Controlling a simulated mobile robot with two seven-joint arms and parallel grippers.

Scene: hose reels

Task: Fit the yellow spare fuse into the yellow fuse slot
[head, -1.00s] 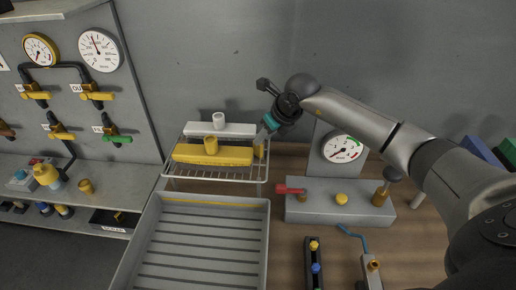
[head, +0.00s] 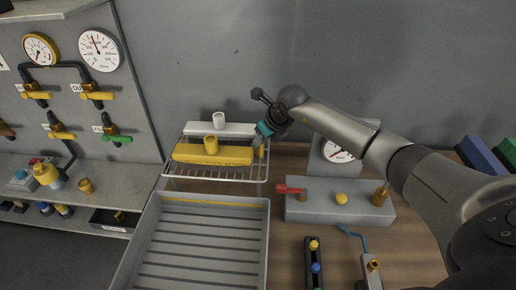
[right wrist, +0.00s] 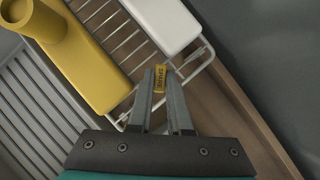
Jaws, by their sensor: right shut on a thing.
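My right gripper (head: 260,145) is over the right end of a wire rack in the head view. In the right wrist view its two fingers (right wrist: 160,98) are close together on a small yellow piece with dark lettering that looks like "SPARE", the yellow spare fuse (right wrist: 159,78). The fuse sits at the fingertips, above the rack's edge; whether it touches the rack I cannot tell. A black strip (head: 314,276) with a yellow and a blue piece lies at the bottom of the head view. I cannot tell which thing is the yellow fuse slot. My left gripper is not in view.
The wire rack (head: 190,180) carries a yellow bar (head: 190,152) and a white bar (head: 240,130), each with an upright cylinder. A grey slatted tray (head: 200,245) stands in front. A grey box (head: 320,212) with a red lever is at right, beneath my arm. A gauge panel (head: 140,80) is left.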

